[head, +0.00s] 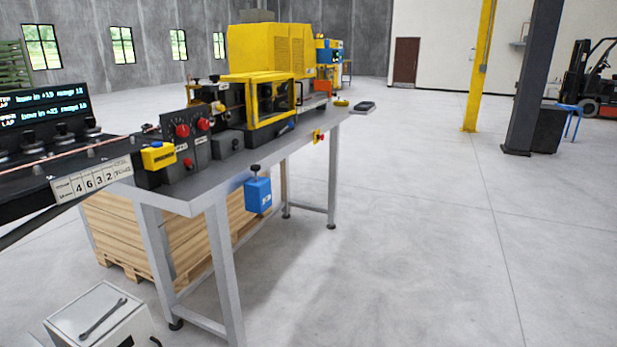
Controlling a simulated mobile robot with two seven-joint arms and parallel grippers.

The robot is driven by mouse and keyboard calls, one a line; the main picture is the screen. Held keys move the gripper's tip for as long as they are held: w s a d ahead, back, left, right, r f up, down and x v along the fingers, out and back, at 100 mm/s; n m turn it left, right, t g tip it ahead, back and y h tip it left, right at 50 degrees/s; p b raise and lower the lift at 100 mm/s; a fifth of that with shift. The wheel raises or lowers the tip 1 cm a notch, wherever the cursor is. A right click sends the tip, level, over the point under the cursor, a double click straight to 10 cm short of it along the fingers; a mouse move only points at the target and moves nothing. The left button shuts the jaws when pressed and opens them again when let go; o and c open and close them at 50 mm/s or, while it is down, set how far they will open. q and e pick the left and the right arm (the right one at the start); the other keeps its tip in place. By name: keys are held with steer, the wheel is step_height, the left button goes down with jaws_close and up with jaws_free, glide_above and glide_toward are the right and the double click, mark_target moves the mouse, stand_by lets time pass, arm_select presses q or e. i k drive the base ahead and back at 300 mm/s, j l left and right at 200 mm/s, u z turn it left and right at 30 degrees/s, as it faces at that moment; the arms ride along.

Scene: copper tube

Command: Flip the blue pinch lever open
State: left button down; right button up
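No part is clearly recognisable as the blue pinch lever. A blue box with a black knob on top (258,195) hangs at the front edge of the grey workbench (215,196). A very small blue detail shows low at the front of the yellow-framed machine (270,100), too small to make out. A thin copper-coloured tube (75,152) runs across the dark unit at the left. Neither of my grippers is in view.
A black panel with red knobs (187,142) and a yellow block (158,156) stand on the bench. A counter (92,182) and a display (45,107) are at the left. A wooden pallet stack (160,235) stands below. The floor at right (420,240) is clear.

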mark_target(291, 125)
steer(key=i+l+z, duration=0.3)
steer(key=i, duration=0.25)
steer(key=i+z, duration=0.25)
steer(key=i, duration=1.65)
steer(key=i+u, duration=0.15)
steer(key=i, duration=0.25)
steer(key=i+l+u, duration=0.15)
steer(key=i, duration=0.25)
steer(key=i+l+u, duration=0.1)
steer(key=i, duration=0.3)
steer(key=i+l+u, duration=0.2)
steer(key=i+u, duration=0.25)
steer(key=i+l+u, duration=0.15)
steer(key=u, duration=0.25)
steer(key=i+l+u, duration=0.25)
steer(key=l+u, duration=0.2)
steer(key=i+l+u, duration=0.15)
steer(key=l+u, duration=0.25)
steer(key=i+l+u, duration=0.1)
steer(key=l+u, duration=0.25)
steer(key=l, duration=0.2)
steer(key=l+u, duration=0.35)
steer(key=l, duration=0.2)
steer(key=i+l, duration=0.05)
